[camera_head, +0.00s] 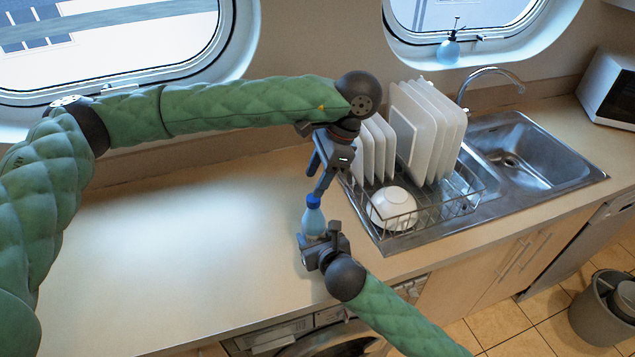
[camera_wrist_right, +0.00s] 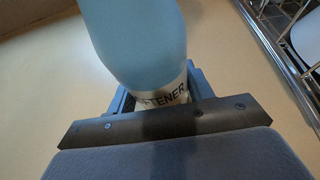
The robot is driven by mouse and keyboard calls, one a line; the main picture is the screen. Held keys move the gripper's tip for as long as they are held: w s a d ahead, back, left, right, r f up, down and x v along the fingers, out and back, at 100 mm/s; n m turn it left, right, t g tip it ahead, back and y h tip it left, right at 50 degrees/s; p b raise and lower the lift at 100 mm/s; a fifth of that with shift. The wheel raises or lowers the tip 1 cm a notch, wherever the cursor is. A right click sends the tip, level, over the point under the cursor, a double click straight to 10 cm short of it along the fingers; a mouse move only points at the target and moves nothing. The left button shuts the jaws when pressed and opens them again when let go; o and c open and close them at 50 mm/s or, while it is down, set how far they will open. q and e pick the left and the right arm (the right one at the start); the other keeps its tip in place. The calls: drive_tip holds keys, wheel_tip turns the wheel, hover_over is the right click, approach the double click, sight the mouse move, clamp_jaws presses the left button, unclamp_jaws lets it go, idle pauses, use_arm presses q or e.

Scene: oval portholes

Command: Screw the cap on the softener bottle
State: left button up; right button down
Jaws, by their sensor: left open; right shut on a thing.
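The softener bottle (camera_head: 313,220) is light blue and upright near the counter's front edge. A darker blue cap (camera_head: 313,200) sits at its top; I cannot tell how tightly it is seated. My right gripper (camera_head: 318,240) is shut on the lower part of the bottle. In the right wrist view the bottle (camera_wrist_right: 140,40) rises between the fingers, with part of a label reading "TENER"; its top is out of frame. My left gripper (camera_head: 318,182) points down just above the cap, its jaws open. Whether its fingertips touch the cap is unclear.
A dish rack (camera_head: 440,208) with several white plates (camera_head: 430,125) and a white bowl (camera_head: 393,208) stands right of the bottle, beside the sink (camera_head: 535,155). The counter (camera_head: 190,250) to the left is clear.

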use_arm(q)
drive_tip(key=shift+c, duration=0.3)
drive_tip(key=shift+w+a+f, duration=0.1)
drive_tip(key=shift+a, duration=0.15)
drive_tip(key=r+n+h, duration=0.1)
drive_tip(key=n, duration=0.9)
drive_tip(key=a+r+n+h, duration=0.1)
drive_tip(key=n, duration=0.9)
drive_tip(key=r+n+h, duration=0.1)
drive_tip(key=n, duration=0.9)
drive_tip(key=shift+s+a+r+t+h, duration=0.2)
drive_tip(key=shift+a+t+h, duration=0.1)
drive_tip(key=shift+t, duration=0.1)
drive_tip(key=n, duration=0.5)
drive_tip(key=shift+d+n, duration=0.3)
drive_tip(key=shift+n, duration=0.1)
drive_tip(key=n, duration=0.5)
drive_tip(key=shift+d+n+h, duration=0.25)
drive_tip(key=shift+n+h, duration=0.05)
drive_tip(key=n, duration=0.4)
drive_tip(key=shift+n, duration=0.3)
